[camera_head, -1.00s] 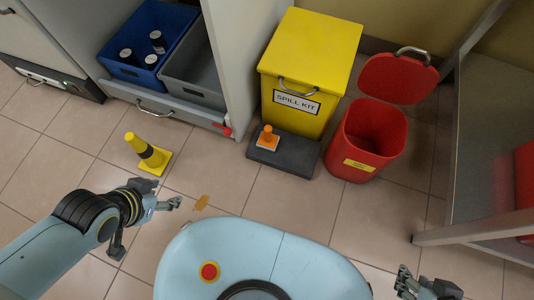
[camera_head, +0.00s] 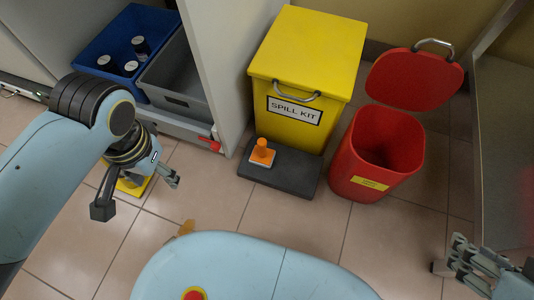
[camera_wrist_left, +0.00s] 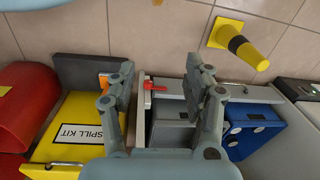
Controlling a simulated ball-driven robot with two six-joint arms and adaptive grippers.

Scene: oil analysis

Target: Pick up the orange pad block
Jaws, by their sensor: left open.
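The orange pad block (camera_head: 262,153) has an upright orange knob on a pale-topped base. It stands on a dark grey slab (camera_head: 282,176) in front of the yellow spill kit bin. In the left wrist view a bit of its orange (camera_wrist_left: 103,79) shows beside a finger, which hides most of it. My left gripper (camera_head: 137,193) is open and empty, left of the block and apart from it in the head view. Its spread fingers also show in the left wrist view (camera_wrist_left: 160,66). My right gripper (camera_head: 448,256) is at the lower right, far from the block; its opening is unclear.
The yellow spill kit bin (camera_head: 310,62) stands behind the slab, and an open red bin (camera_head: 345,165) is right of it. A cabinet with a blue crate (camera_head: 105,42) and grey crate (camera_head: 172,100) is at left. A yellow cone (camera_wrist_left: 240,44) stands nearby.

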